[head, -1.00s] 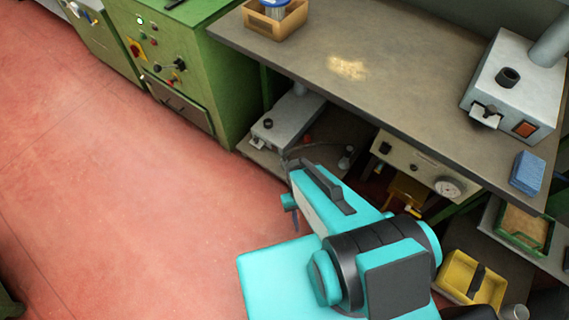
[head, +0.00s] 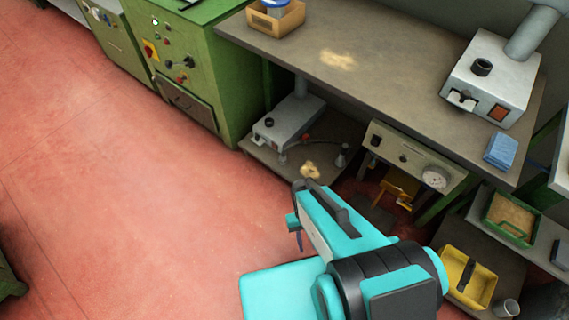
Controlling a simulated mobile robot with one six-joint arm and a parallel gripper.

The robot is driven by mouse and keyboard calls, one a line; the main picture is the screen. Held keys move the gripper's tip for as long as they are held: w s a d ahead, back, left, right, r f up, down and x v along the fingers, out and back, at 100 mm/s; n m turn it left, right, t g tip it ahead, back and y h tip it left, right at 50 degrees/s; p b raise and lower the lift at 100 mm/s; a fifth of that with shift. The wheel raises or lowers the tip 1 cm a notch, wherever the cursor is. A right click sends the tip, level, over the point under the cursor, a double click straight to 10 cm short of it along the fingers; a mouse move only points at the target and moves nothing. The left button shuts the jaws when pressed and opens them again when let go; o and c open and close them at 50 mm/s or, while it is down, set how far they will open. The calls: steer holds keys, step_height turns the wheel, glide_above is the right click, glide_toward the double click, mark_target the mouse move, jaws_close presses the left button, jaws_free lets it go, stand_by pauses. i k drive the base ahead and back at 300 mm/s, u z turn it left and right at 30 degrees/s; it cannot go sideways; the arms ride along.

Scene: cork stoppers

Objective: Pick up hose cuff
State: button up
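I cannot tell for sure which thing is the hose cuff. A small grey flared piece (head: 342,156) stands at the right end of a thin dark line on the low shelf under the bench; it may be the cuff, but it is too small to tell. A short black ring (head: 482,67) sits on top of the grey machine on the bench. My cyan and black arm fills the lower middle, in front of the low shelf's near side. My gripper's fingers do not show clearly, and nothing held can be seen.
The bench (head: 385,75) carries a cardboard box (head: 262,24), a grey machine (head: 490,85) and a blue stack (head: 501,151). Under it are a grey device (head: 288,122), a gauge box (head: 415,160), a green-rimmed tray (head: 510,232) and a yellow bin (head: 452,262). The red floor (head: 120,190) at left is clear.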

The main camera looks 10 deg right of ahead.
mark_target(283, 160)
steer(key=k, duration=1.3)
steer(key=u, duration=0.4)
steer(key=i, duration=0.45)
steer(key=u, duration=0.75)
steer(key=i, duration=2.05)
steer(key=z, duration=0.5)
